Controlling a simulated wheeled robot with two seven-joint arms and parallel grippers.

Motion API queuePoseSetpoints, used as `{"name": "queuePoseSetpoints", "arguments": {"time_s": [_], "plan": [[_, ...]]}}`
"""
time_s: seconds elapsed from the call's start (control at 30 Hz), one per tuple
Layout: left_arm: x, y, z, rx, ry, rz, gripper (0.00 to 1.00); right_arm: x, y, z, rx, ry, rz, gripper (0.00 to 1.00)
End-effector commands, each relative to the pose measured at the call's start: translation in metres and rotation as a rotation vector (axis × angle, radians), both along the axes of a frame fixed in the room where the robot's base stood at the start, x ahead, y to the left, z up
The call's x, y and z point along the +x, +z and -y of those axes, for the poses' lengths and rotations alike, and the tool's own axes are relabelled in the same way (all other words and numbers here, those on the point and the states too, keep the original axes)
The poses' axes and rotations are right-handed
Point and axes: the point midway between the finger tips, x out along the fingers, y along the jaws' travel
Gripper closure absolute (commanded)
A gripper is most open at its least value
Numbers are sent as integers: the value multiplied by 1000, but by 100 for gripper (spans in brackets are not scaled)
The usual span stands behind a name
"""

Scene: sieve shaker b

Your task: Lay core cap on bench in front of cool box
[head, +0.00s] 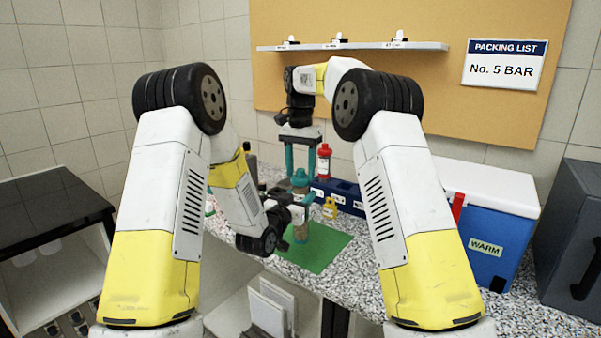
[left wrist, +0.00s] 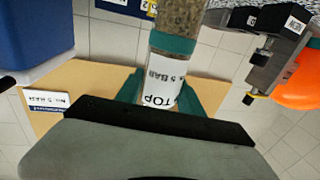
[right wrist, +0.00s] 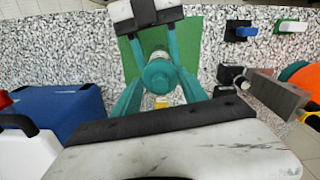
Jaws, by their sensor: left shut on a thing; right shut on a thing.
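The core cap (head: 300,178) is teal and sits at the top of the clear core tube (head: 300,236). I cannot tell whether it is seated on the tube or just above it. My right gripper (head: 300,174) reaches down from above and is shut on the cap, which shows between its fingers in the right wrist view (right wrist: 160,76). My left gripper (left wrist: 172,44) is shut around the upright tube, whose label reads "TOP" and "No 5 BAR". The blue cool box (head: 482,238) with a white lid stands to the right on the speckled bench (head: 357,262).
A green mat (head: 325,253) lies under the tube. A dark grey box (head: 570,235) stands right of the cool box. My right arm hides bench in front of it.

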Motion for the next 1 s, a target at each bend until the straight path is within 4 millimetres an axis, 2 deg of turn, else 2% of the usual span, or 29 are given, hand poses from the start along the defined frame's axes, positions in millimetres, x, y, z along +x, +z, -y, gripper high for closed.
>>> {"name": "queuePoseSetpoints", "arguments": {"time_s": [0.57,0.83,1.0], "plan": [[0,0,0,0,0,0,100,0,10,0,0,0,1,98],[0,0,0,0,0,0,100,1,41,0,1,0,4,98],[0,0,0,0,0,0,100,0,49,0,0,0,0,98]]}}
